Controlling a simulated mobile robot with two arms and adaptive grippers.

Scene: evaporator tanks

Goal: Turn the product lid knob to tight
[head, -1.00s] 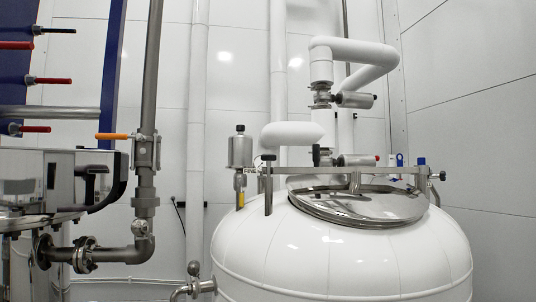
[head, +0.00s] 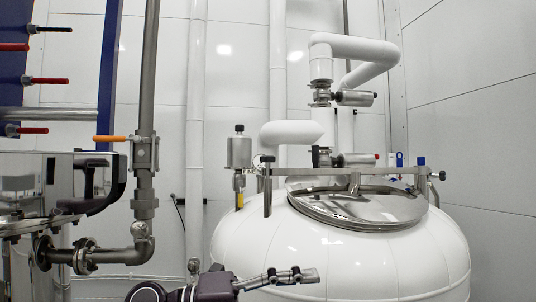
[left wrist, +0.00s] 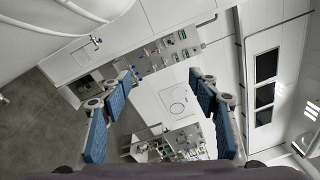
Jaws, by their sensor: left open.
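The white tank (head: 340,255) stands at the centre right of the head view. I cannot tell which is the product lid knob. My left gripper (head: 292,276) is low in front of the tank, below the lid and apart from it. In the left wrist view its blue-padded fingers (left wrist: 163,75) are spread and empty. My right gripper is not in view.
White pipes (head: 355,50) and a valve (head: 352,98) rise behind the lid. A grey pipe with an orange-handled valve (head: 112,138) stands to the left. A small blue-capped fitting (head: 421,162) is near the bar's right end. The space above the tank's front is clear.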

